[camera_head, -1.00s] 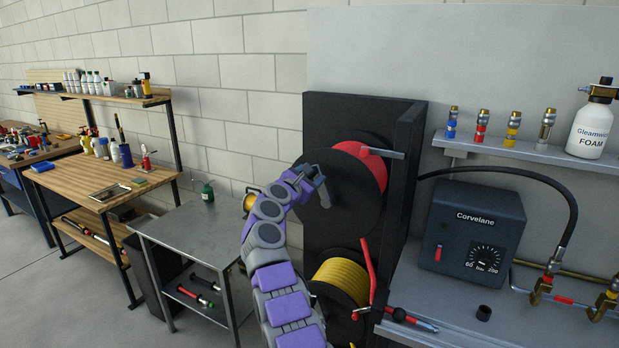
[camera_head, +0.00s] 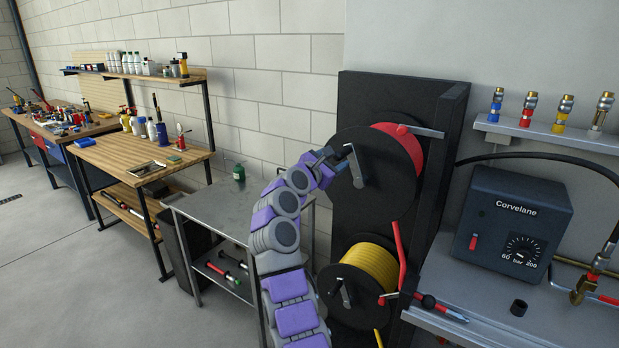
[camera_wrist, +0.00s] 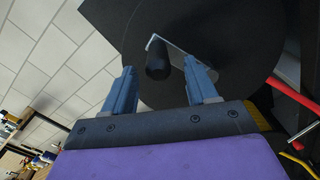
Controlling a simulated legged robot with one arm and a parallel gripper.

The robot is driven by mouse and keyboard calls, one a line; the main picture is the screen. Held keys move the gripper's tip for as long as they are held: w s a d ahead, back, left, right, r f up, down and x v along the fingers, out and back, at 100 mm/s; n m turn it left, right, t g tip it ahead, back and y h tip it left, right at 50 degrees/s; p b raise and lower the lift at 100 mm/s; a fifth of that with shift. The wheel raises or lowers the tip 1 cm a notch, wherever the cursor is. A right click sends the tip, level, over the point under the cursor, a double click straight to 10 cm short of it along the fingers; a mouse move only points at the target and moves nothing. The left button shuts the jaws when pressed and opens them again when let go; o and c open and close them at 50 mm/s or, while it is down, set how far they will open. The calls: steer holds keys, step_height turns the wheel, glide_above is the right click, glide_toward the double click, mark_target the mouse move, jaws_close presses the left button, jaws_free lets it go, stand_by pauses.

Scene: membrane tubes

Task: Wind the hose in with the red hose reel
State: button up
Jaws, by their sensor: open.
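The red hose reel (camera_head: 398,136) is mounted high on the black upright panel, with a large black disc (camera_head: 400,185) on its near face. Its crank handle (camera_head: 354,166) stands out from the disc. In the wrist view the crank's dark grip (camera_wrist: 158,60) sits between and beyond the two blue fingers of my gripper (camera_wrist: 158,88). The fingers are apart and do not visibly touch it. In the head view my gripper (camera_head: 332,165) is at the left edge of the disc, beside the crank.
A yellow hose reel (camera_head: 370,266) with its own crank hangs below. The Corvelane box (camera_head: 512,230) stands on the bench at right. A metal table (camera_head: 225,212) is at left; floor is clear further left.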

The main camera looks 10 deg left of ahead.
steer(key=v, duration=1.1)
stand_by(0.5)
steer(key=shift+f, duration=0.1)
stand_by(1.0)
